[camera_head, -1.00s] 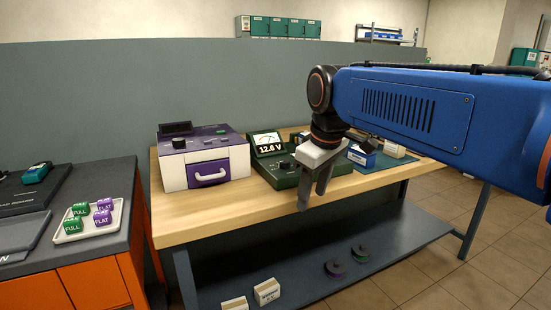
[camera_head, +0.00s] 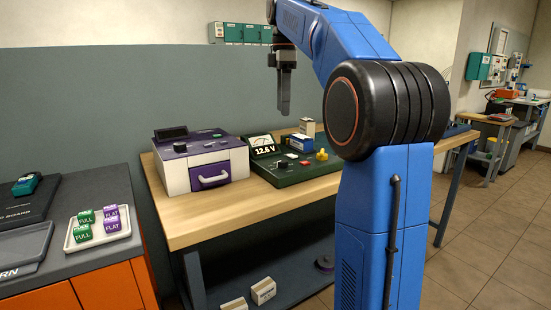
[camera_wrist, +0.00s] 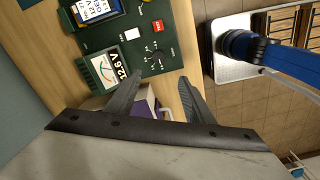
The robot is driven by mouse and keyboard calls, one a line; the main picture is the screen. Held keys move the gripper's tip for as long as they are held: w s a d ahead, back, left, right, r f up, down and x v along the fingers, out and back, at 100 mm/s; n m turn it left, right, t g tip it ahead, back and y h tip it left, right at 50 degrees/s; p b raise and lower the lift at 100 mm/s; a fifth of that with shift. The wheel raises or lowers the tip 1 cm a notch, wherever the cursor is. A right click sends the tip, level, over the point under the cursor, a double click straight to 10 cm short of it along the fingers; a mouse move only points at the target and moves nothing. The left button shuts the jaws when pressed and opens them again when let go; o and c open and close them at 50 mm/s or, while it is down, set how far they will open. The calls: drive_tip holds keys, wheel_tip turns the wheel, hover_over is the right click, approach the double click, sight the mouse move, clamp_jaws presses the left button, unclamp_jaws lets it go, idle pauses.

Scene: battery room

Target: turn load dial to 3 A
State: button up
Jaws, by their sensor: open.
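The load dial (camera_wrist: 158,54) is a dark round knob with white marks around it, on a dark green tester panel in the wrist view. Its exact setting is too small to read. The green load tester (camera_head: 301,172) stands on the wooden bench in the head view, with a meter and a display (camera_head: 264,150) reading 12.6 V. My gripper (camera_head: 284,112) hangs above and behind the tester, pointing down, apart from it. In the wrist view my gripper's two fingers (camera_wrist: 158,88) are spread and empty, with the dial beyond the tips.
A red switch (camera_wrist: 158,25) and a battery (camera_wrist: 97,10) sit near the dial. A purple and white charger (camera_head: 203,162) stands left of the tester. A white tray (camera_head: 70,246) of green and purple blocks is on the left counter. The bench's front strip is clear.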

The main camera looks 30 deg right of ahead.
sight(282, 161)
drive_tip(key=f, duration=1.7)
drive_tip(key=shift+w+d, duration=0.1)
drive_tip(key=shift+w, duration=0.15)
drive_tip(key=c, duration=1)
